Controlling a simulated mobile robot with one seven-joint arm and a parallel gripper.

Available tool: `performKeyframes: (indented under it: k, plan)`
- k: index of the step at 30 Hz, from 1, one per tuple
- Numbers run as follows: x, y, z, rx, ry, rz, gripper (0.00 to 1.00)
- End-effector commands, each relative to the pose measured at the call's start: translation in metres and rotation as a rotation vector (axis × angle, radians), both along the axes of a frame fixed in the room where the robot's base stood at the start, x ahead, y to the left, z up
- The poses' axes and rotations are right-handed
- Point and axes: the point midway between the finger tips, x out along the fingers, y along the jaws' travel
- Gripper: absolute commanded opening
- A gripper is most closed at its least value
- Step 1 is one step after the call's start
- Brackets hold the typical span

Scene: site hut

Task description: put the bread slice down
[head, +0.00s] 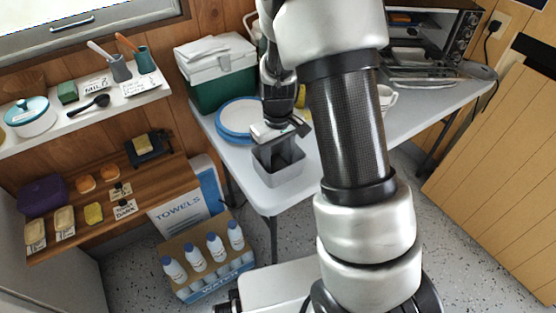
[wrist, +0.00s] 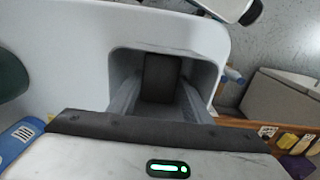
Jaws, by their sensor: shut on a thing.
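My gripper (head: 280,141) points down over a grey open-topped bin (head: 279,175) at the front corner of the white table. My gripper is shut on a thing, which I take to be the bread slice.
The white table (head: 225,160) carries blue-rimmed plates (head: 238,117), a green cooler (head: 217,72) and a toaster oven (head: 432,35). A wooden shelf (head: 110,206) with food and labels is at the left. A box of bottles (head: 205,262) stands on the floor. My arm hides part of the table.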

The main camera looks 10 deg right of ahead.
Motion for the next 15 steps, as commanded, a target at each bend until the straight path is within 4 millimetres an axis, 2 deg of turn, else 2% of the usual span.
performKeyframes:
  k: [2,3,11,15]
  plan:
    - [0.000,0.000,-0.004,0.000,0.000,0.000,0.23]
    - [0.000,0.000,-0.002,0.000,0.000,0.000,0.51]
    - [0.000,0.000,-0.002,0.000,0.000,0.000,0.52]
    - [0.001,0.000,0.006,0.001,-0.002,0.000,0.52]
